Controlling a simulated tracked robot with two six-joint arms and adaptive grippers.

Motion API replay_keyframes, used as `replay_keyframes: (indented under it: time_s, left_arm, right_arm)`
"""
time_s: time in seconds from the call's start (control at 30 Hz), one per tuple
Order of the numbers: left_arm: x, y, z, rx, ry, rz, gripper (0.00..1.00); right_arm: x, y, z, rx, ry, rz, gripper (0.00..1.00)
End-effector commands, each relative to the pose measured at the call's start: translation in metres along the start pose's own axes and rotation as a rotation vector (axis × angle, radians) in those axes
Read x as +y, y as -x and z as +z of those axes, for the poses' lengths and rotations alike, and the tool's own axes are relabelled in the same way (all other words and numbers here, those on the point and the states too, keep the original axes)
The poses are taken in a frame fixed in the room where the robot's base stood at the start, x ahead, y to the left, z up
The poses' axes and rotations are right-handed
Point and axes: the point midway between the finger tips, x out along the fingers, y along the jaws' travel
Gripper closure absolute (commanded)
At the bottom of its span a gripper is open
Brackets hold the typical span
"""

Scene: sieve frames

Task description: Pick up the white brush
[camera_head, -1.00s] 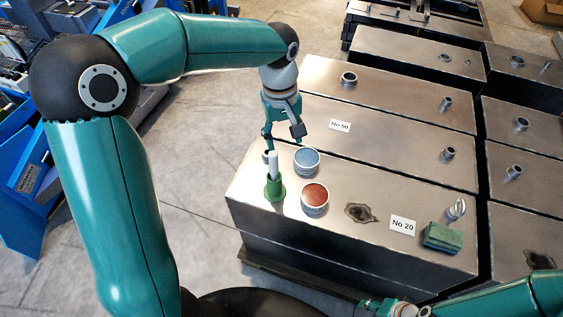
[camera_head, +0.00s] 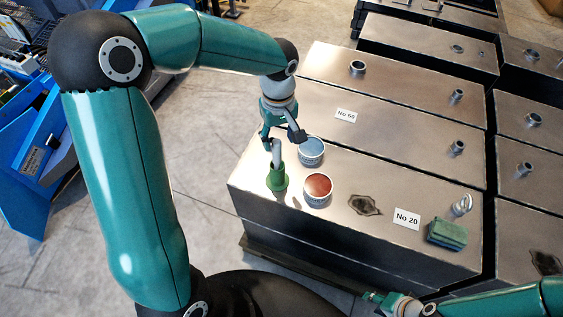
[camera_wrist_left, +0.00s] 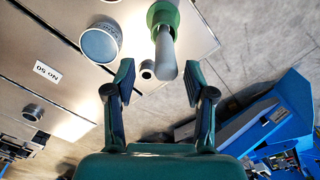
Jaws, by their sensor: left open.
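The white brush (camera_head: 276,154) stands upright in a green holder (camera_head: 277,180) near the left end of the metal box top. In the left wrist view the brush's pale handle (camera_wrist_left: 166,58) points between my fingers, with the green holder (camera_wrist_left: 163,14) behind it. My left gripper (camera_head: 281,142) is open at the top of the brush. In the left wrist view its two fingers (camera_wrist_left: 158,82) are spread on either side of the handle's end, with gaps showing. My right gripper (camera_head: 383,300) is at the bottom edge, and its jaws are too small to judge.
A blue-topped tin (camera_head: 311,150) and a red-topped tin (camera_head: 318,188) stand just right of the holder. A green sponge-like block (camera_head: 447,233) lies at the right by a label reading No 20 (camera_head: 407,218). Short pipe stubs, such as one at the back (camera_head: 357,68), rise from the boxes.

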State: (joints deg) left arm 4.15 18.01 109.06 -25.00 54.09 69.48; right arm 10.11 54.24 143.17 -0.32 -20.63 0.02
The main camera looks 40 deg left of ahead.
Motion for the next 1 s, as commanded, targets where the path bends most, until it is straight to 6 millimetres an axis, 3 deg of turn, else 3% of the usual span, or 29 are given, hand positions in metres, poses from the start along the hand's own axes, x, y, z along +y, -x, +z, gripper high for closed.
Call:
replay_keyframes:
  time_s: [0.33,0.67,1.0]
  left_arm:
    - [-0.004,-0.043,-0.002,-0.003,0.0,-0.003,0.46]
    - [-0.004,-0.051,-0.002,-0.001,0.0,0.0,0.46]
    - [-0.004,-0.05,-0.002,-0.001,0.0,0.0,1.0]
  right_arm:
    - [-0.001,0.003,0.0,0.0,0.0,0.0,0.6]
    - [-0.001,0.003,0.0,0.0,0.0,0.0,0.6]
    - [-0.001,0.003,0.0,0.0,0.0,0.0,0.6]
